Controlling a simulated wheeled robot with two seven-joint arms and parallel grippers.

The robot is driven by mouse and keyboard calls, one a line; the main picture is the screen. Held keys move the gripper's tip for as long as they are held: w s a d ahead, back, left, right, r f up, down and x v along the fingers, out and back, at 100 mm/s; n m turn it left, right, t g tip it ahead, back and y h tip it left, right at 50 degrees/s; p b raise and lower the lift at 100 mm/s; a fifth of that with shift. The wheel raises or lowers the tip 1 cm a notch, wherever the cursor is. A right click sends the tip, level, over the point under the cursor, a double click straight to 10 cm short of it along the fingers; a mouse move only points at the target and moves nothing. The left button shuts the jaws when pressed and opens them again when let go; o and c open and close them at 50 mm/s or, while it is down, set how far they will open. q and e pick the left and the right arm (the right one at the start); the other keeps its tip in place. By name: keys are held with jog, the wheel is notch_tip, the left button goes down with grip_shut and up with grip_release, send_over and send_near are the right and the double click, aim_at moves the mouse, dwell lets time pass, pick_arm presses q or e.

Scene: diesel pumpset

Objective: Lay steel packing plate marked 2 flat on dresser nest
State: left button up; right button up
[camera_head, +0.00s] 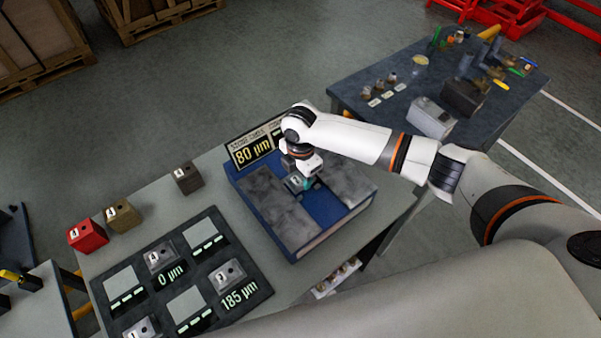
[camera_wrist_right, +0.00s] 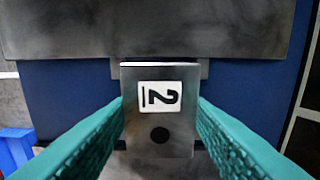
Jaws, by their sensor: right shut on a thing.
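The steel packing plate marked 2 (camera_wrist_right: 158,118) is a grey block with a white number label and a dark round hole. In the right wrist view it is between the two teal fingers of my right gripper (camera_wrist_right: 160,128), which is shut on it. In the head view my right gripper (camera_head: 306,184) is over the blue dresser (camera_head: 318,208), between its two grey slabs, with the plate (camera_head: 294,184) mostly hidden under it. The plate's far end is by a small grey piece on the blue face; I cannot tell whether it touches or lies flat. My left gripper is not in view.
A display (camera_head: 252,153) reading 80 µm stands behind the dresser. A dark tray (camera_head: 205,262) with several plates and readings lies front left. Red (camera_head: 88,236), brown (camera_head: 123,215) and dark (camera_head: 187,178) blocks stand on the grey table. A second table (camera_head: 400,122) holds small parts.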

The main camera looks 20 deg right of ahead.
jog(key=shift+f, duration=0.2)
jog(key=shift+f+b, duration=0.3)
jog(key=shift+f, duration=0.05)
jog(key=shift+f, duration=0.1)
jog(key=o, duration=1.3)
jog(key=shift+o, duration=0.3)
jog(key=shift+s, duration=0.1)
